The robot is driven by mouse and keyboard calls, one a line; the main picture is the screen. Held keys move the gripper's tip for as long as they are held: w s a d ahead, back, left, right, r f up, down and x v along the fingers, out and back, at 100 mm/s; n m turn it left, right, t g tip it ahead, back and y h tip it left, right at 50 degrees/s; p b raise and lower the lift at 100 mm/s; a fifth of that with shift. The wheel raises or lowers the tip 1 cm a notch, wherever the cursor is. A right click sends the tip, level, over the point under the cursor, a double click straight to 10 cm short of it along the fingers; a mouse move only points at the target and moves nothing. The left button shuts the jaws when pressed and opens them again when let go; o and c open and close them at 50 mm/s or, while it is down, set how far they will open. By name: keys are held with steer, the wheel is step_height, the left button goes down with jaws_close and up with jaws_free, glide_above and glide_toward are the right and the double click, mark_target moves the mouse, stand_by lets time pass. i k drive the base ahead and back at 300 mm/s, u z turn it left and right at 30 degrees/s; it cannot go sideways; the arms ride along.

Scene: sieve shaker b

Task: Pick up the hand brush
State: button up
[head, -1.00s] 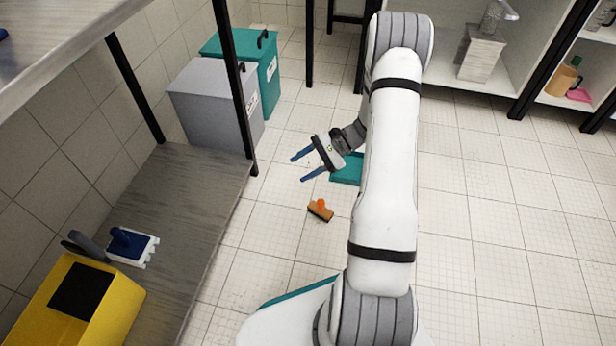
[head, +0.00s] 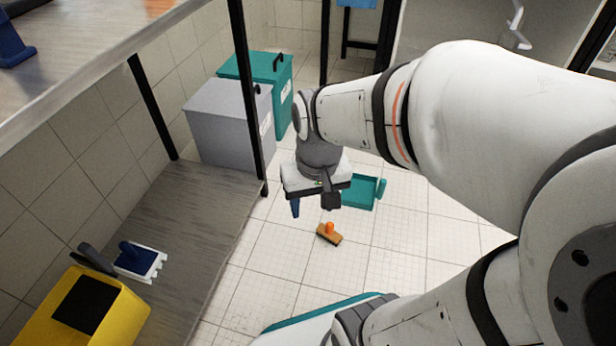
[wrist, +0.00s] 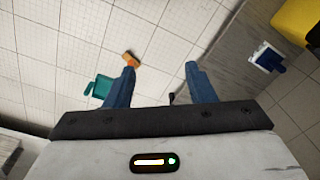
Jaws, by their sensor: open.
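A small brush with a brown block and orange knob, which I take for the hand brush (head: 329,235), lies on the tiled floor. My gripper (head: 312,206) is above the floor, farther back and apart from the brush, pointing down. In the wrist view the brush (wrist: 132,60) shows just beyond the left blue fingertip, left of the middle of the jaws (wrist: 160,68). The jaws are open, with nothing between the fingers. In the head view one finger is mostly hidden by the gripper body.
A teal dustpan (head: 358,194) lies on the floor behind the brush. Grey (head: 228,128) and teal (head: 282,92) bins stand at the back left. Floor around the brush is clear.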

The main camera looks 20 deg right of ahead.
mark_target(327, 231)
steer(key=k, duration=1.3)
steer(key=u, duration=0.3)
steer(key=i, duration=0.85)
steer(key=z, duration=0.3)
